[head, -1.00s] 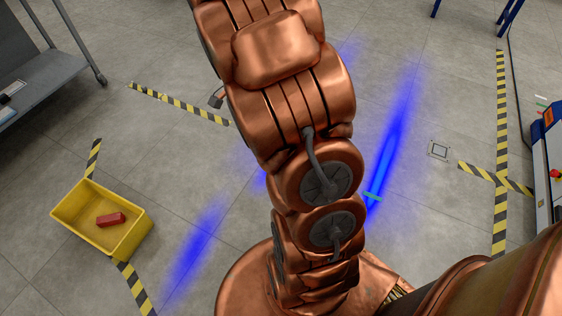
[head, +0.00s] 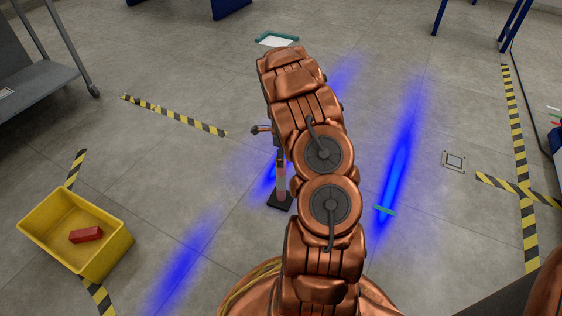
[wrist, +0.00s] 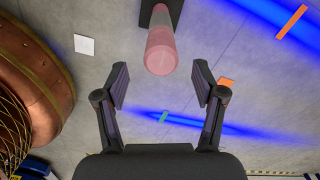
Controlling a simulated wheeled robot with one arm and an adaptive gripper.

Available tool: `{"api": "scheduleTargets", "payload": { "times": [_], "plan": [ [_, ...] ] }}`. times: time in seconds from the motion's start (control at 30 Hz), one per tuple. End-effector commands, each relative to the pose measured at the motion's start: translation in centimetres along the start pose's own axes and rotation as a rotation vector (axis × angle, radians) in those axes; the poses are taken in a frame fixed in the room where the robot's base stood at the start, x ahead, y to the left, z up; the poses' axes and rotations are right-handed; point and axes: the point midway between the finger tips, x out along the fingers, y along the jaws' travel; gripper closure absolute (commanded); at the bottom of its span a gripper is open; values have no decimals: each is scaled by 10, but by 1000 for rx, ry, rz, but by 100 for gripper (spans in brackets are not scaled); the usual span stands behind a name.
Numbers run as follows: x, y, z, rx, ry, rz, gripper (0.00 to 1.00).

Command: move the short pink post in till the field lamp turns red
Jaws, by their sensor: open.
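The short pink post (head: 281,184) stands upright on a black square base on the floor, left of my arm in the head view. In the wrist view the pink post (wrist: 161,52) points toward the camera, its black base at the top edge. My gripper (wrist: 160,84) is open, with the post's near end just beyond and between its two fingertips, not gripped. In the head view my arm hides most of the gripper. Blue glowing bands (head: 398,160) lie on the floor on both sides of the post. I cannot make out a field lamp.
A yellow bin (head: 40,235) holding a red block (head: 86,235) stands at the lower left. Yellow-black tape (head: 175,116) marks the floor. A grey cart (head: 50,85) stands at the upper left and blue legs at the top right. The floor around the post looks clear.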

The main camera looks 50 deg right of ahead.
Motion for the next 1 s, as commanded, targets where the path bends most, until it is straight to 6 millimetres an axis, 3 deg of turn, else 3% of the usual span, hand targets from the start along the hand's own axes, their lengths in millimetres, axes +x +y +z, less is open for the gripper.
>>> {"api": "scheduleTargets", "payload": {
  "times": [0.27,0.7,1.0],
  "plan": [
    [19,-1,-1,6,-1,0,31],
    [75,-1,0,4,-2,-1,31],
    [78,-1,0,3,-2,-2,31]
  ]
}}
